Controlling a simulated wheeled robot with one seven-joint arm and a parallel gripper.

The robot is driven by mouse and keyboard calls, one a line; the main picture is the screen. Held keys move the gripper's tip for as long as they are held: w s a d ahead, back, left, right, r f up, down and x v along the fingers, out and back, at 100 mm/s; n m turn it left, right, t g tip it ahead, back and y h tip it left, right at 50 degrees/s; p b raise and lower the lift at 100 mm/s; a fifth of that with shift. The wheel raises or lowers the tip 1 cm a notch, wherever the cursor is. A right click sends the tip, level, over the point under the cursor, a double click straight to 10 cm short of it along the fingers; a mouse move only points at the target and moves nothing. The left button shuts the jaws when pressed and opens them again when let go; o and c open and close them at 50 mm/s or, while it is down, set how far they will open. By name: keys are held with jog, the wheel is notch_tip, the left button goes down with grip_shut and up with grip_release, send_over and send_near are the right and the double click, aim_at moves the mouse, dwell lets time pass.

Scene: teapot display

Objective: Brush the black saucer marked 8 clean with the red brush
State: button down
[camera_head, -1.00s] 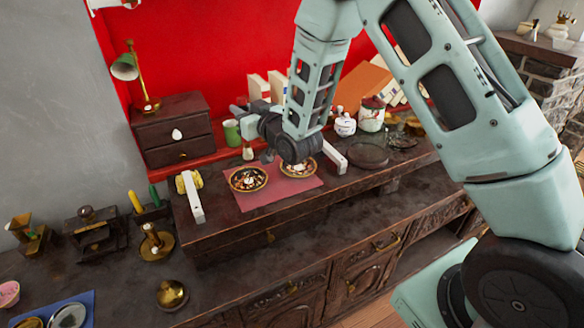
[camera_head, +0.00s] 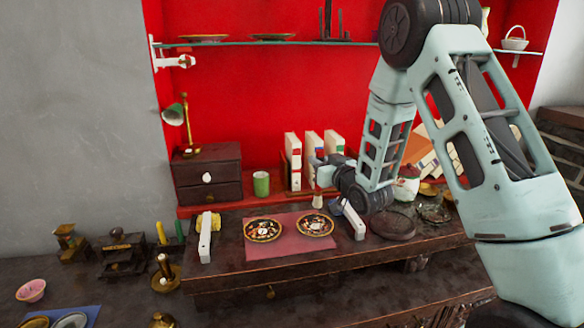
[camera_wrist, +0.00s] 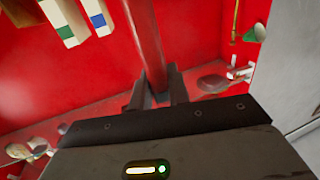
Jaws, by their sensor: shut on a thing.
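Two dark saucers with gold rims and flecked middles lie on the pink mat: a left saucer (camera_head: 263,230) and a right saucer (camera_head: 315,224). Each has a small pale mark at its centre, too small to read, so I cannot tell which is 8. My gripper (camera_head: 318,176) is above and behind the right saucer, apart from it. In the wrist view its two fingers (camera_wrist: 157,90) are shut on a red bar, which looks like the brush handle (camera_wrist: 148,45). A pale brush tip (camera_head: 318,201) shows below my gripper in the head view.
The pink mat (camera_head: 275,248) lies between two white bars, left (camera_head: 205,240) and right (camera_head: 353,220). A drawer box (camera_head: 207,172), a green cup (camera_head: 261,184) and upright books (camera_head: 312,150) stand behind. A glass shelf (camera_head: 340,43) hangs above.

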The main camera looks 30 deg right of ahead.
jog(key=b, duration=0.3)
send_over(319, 195)
jog(key=shift+w+d+f, duration=0.1)
jog(key=shift+w+f, duration=0.05)
jog(key=shift+f, duration=0.7)
jog(key=shift+w+d+f, duration=0.1)
jog(key=shift+d+f, duration=0.05)
jog(key=shift+f, duration=0.65)
jog(key=shift+w+d+f, duration=0.1)
jog(key=shift+w+f, duration=0.05)
jog(key=shift+f, duration=0.7)
jog(key=shift+f+b, duration=1.55)
jog(key=shift+w, duration=0.1)
